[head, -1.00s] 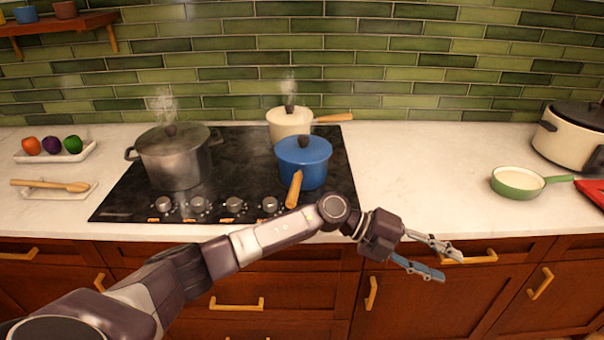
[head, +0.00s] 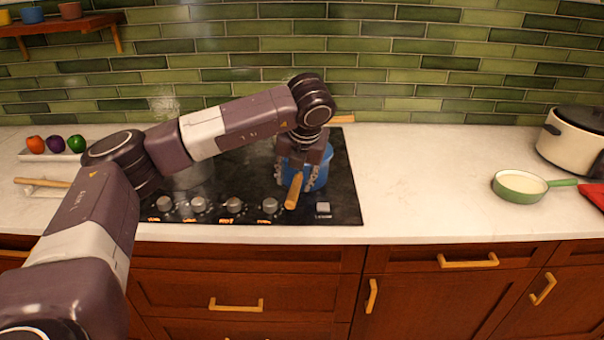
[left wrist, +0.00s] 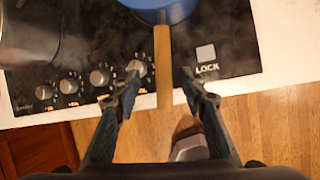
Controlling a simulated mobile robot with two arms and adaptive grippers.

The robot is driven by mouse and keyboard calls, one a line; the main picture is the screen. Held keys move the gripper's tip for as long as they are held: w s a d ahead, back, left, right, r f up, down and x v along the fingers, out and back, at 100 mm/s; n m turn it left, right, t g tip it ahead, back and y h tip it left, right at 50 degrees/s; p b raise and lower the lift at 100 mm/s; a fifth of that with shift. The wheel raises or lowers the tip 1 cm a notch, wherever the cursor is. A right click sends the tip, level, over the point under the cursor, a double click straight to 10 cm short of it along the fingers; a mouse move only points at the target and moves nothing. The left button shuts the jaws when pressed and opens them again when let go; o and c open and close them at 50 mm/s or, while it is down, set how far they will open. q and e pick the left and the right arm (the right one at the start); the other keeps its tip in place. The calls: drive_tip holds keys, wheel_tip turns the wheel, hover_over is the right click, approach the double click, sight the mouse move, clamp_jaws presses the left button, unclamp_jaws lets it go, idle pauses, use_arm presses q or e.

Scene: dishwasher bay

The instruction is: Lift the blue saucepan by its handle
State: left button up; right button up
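The blue saucepan (head: 318,174) stands on the front right of the black cooktop, mostly hidden behind my left gripper in the head view. Its wooden handle (head: 294,190) points toward the counter's front edge. In the left wrist view the handle (left wrist: 163,65) runs down from the blue pan (left wrist: 165,8) at the top. My left gripper (head: 297,176) is over the handle with its fingers pointing down. In the wrist view its open fingers (left wrist: 160,82) stand on either side of the handle, with gaps to both sides. My right gripper is in neither view.
The cooktop (head: 345,205) has several knobs along its front. A grey pot (left wrist: 28,30) stands to the left, mostly hidden by my arm in the head view. A green pan (head: 520,186) and a cream cooker (head: 568,145) are at the right. The counter (head: 420,190) between is clear.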

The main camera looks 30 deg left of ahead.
sight(295, 187)
use_arm(q)
drive_tip(key=p+x, duration=0.2)
drive_tip(key=x, duration=0.3)
drive_tip(key=shift+d+f, duration=0.15)
drive_tip(key=shift+f, duration=0.15)
drive_tip(key=shift+w+f, duration=0.15)
drive_tip(key=shift+f, duration=0.2)
drive_tip(key=shift+c, duration=0.7)
clamp_jaws()
drive_tip(key=shift+w+r, duration=0.15)
drive_tip(key=shift+r, duration=0.05)
